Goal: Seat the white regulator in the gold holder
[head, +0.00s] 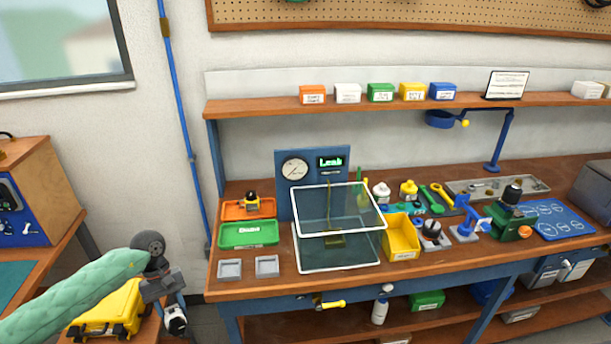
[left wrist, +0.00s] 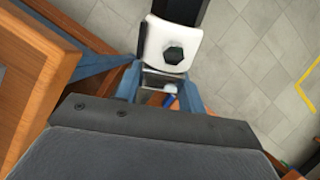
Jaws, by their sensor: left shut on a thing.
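The white regulator (left wrist: 155,38), a white block with a dark hexagonal knob, is between the fingers of my left gripper (left wrist: 158,88) in the left wrist view. In the head view, my left gripper (head: 176,309) is at the lower left, off the front-left end of the bench, shut on the white regulator (head: 177,324). The gold holder (head: 334,239) stands low on the bench inside a clear, white-edged enclosure (head: 338,270), well to the right of my gripper. The enclosure's panes blur the holder's details. My right gripper is not in view.
A blue gauge panel (head: 283,170) reading "Leak" stands behind the enclosure. Orange (head: 232,211) and green (head: 249,240) trays and two small grey trays (head: 230,268) lie left of it. A yellow bin (head: 401,241) stands right. A yellow case (head: 110,308) is near my left arm.

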